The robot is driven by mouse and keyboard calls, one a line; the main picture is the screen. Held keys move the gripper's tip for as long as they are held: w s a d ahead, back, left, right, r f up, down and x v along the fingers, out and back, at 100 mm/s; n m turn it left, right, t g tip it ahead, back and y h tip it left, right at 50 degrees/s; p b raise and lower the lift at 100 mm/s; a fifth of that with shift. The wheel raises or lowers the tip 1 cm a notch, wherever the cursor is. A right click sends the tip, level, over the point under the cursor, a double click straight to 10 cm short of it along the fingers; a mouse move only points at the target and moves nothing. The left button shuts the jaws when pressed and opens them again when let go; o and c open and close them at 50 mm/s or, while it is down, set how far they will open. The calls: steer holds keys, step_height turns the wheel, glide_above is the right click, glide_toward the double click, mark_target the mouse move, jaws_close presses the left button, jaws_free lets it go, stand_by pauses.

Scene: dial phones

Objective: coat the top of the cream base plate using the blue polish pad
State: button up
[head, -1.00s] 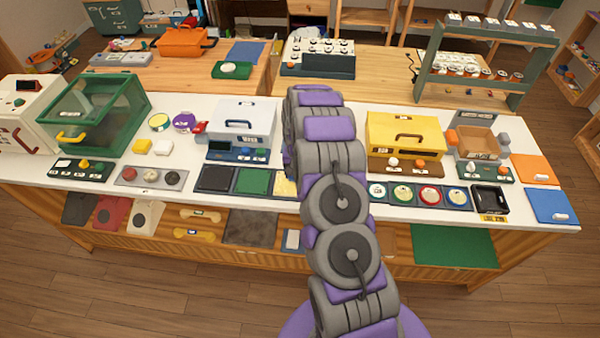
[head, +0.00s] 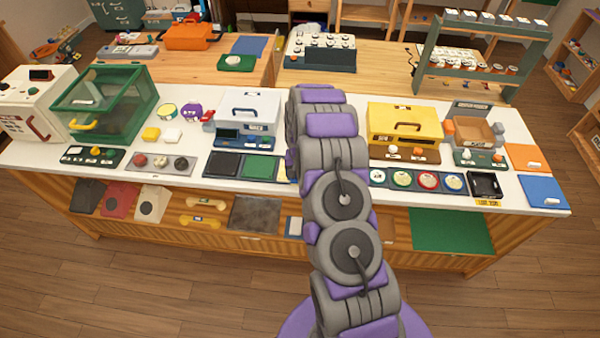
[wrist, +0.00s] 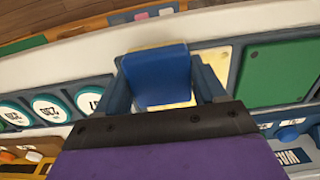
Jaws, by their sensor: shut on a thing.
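My gripper (wrist: 166,80) is shut on the blue polish pad (wrist: 156,76), with one finger at each side of it in the wrist view. The cream base plate (wrist: 213,58) lies in a dark tray slot behind the pad, which covers much of it. I cannot tell whether the pad touches the plate or hangs just above it. In the head view my arm hides the gripper, the pad and nearly all of the cream plate.
A green plate (head: 261,167) and a black plate (head: 223,164) share the tray. A white case (head: 247,112) and a yellow case (head: 404,123) stand behind. Round dials (head: 402,179) lie right of my arm. The green glass box (head: 104,104) stands at left.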

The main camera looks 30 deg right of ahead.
steer(key=r, duration=0.2)
steer(key=shift+w+a+r, duration=0.15)
steer(key=shift+w+r, duration=0.05)
steer(key=shift+r, duration=0.2)
steer(key=shift+d+r+p, duration=0.25)
steer(key=shift+r+p, duration=0.05)
steer(key=shift+r, duration=0.45)
steer(key=shift+d+r+p, duration=0.2)
steer(key=shift+r+p, duration=0.1)
steer(key=shift+r, duration=0.4)
steer(key=shift+a+r, duration=0.15)
steer(key=shift+r, duration=0.55)
steer(key=shift+a+r, duration=0.25)
steer(key=shift+r, duration=0.25)
steer(key=shift+d+f, duration=0.1)
steer(key=shift+d, duration=0.2)
